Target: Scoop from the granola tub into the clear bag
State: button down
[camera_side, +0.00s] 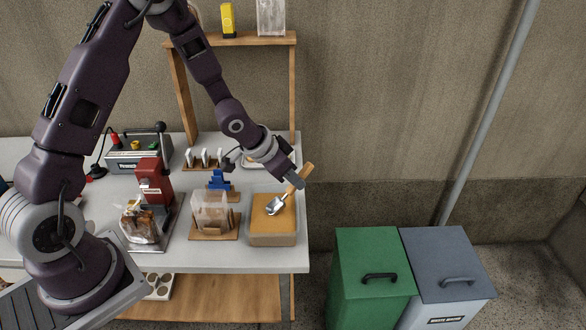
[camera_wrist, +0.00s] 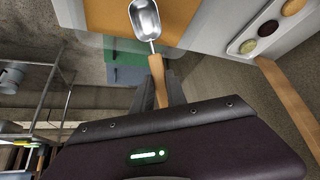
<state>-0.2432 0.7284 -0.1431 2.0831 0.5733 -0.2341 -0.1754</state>
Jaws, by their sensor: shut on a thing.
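My gripper (camera_side: 293,181) is shut on the wooden handle of a metal scoop (camera_side: 275,205). The handle slants up to the right between the fingers. The scoop's bowl is over the granola tub (camera_side: 272,240), at or just above the tan granola; I cannot tell if it touches. In the wrist view, the scoop (camera_wrist: 146,20) has a shiny bowl that looks empty, and my gripper (camera_wrist: 160,95) holds its handle. The granola (camera_wrist: 185,18) lies behind the bowl. The clear bag (camera_side: 210,212) stands open on a wooden stand, left of the tub, and looks empty.
A filled bag (camera_side: 140,222) sits by a red device (camera_side: 152,182) on the left. A blue item (camera_side: 218,181) is behind the clear bag. A wooden shelf frame (camera_side: 240,40) rises at the back. Green (camera_side: 368,270) and grey (camera_side: 445,265) bins stand right of the table.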

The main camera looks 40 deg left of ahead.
aim_at(287, 191)
jog(key=shift+f, duration=0.85)
jog(key=shift+s+a+f, duration=0.1)
jog(key=shift+s+f, duration=0.05)
jog(key=shift+s, duration=0.15)
jog(key=shift+s+a, duration=0.15)
jog(key=shift+s, duration=0.45)
jog(key=shift+s+a, duration=0.15)
jog(key=shift+s, duration=0.4)
jog(key=shift+r, duration=0.25)
jog(key=shift+g+y, duration=0.3)
jog(key=shift+g, duration=0.6)
jog(key=shift+w+d+r, duration=0.1)
jog(key=shift+w+r, duration=0.1)
jog(key=shift+r, duration=1.35)
jog(key=shift+w+r, duration=0.2)
jog(key=shift+r, duration=1.3)
